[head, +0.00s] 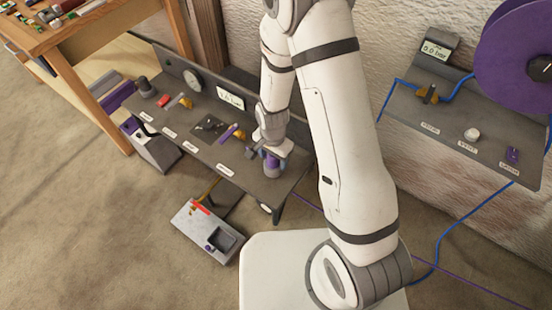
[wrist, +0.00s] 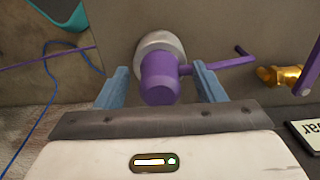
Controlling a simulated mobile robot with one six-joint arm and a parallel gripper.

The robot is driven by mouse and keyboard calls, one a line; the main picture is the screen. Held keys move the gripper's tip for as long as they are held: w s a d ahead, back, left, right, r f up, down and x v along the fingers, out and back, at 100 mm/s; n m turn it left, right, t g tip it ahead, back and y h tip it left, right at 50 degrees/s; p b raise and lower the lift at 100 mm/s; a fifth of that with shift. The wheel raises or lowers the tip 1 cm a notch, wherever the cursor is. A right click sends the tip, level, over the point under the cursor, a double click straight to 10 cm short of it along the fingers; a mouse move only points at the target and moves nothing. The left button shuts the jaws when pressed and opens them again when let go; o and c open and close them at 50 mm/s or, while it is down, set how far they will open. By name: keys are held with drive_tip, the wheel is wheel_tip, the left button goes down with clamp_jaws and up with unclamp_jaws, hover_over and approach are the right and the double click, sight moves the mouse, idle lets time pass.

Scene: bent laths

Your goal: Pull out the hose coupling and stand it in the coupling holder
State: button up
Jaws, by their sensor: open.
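A purple cylindrical piece with a side lever, which looks like the hose coupling (wrist: 160,80), sits against a round grey collar (wrist: 158,42) on the dark panel. In the wrist view my gripper (wrist: 160,88) has its blue fingers apart, one on each side of the purple piece, with visible gaps. In the head view my gripper (head: 271,152) is at the right end of the dark bench (head: 200,145), and a purple part (head: 272,170) shows just below it. A grey box with a square opening (head: 208,228) stands on the floor in front; I cannot tell whether it is the coupling holder.
A brass valve (wrist: 282,76) with a purple handle is right of the gripper. The bench also carries a gauge (head: 192,80) and a display (head: 230,98). A wooden table (head: 60,30) stands at upper left; a grey panel (head: 450,125) with a purple reel (head: 515,55) is at right.

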idle(0.8)
drive_tip(key=c, duration=1.3)
drive_tip(key=shift+r, duration=0.1)
drive_tip(key=shift+r+p, duration=1.75)
drive_tip(key=shift+r, duration=1.2)
